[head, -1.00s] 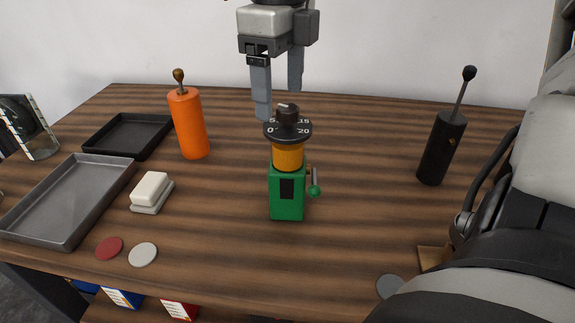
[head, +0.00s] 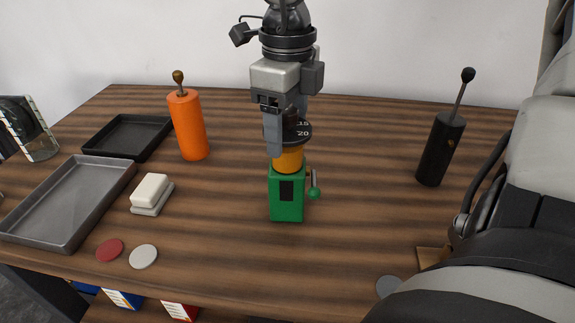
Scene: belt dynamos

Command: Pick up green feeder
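The green feeder (head: 287,207) stands upright in the middle of the table. It has a green base with a dark window, an orange-yellow section, a black numbered dial with a dark knob on top, and a small side lever with a green ball. My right gripper (head: 285,138) points down over its top. One finger hangs in front of the dial and hides its left part. The other finger is partly hidden beside the knob. The fingers look apart, and I cannot tell whether they touch the feeder. My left gripper is not in view.
An orange cylinder with a lever (head: 189,128) stands left and a black one (head: 439,150) right. A black tray (head: 96,150), a grey tray (head: 122,178), a white block (head: 150,188), and red (head: 109,250) and pale discs (head: 143,257) lie left.

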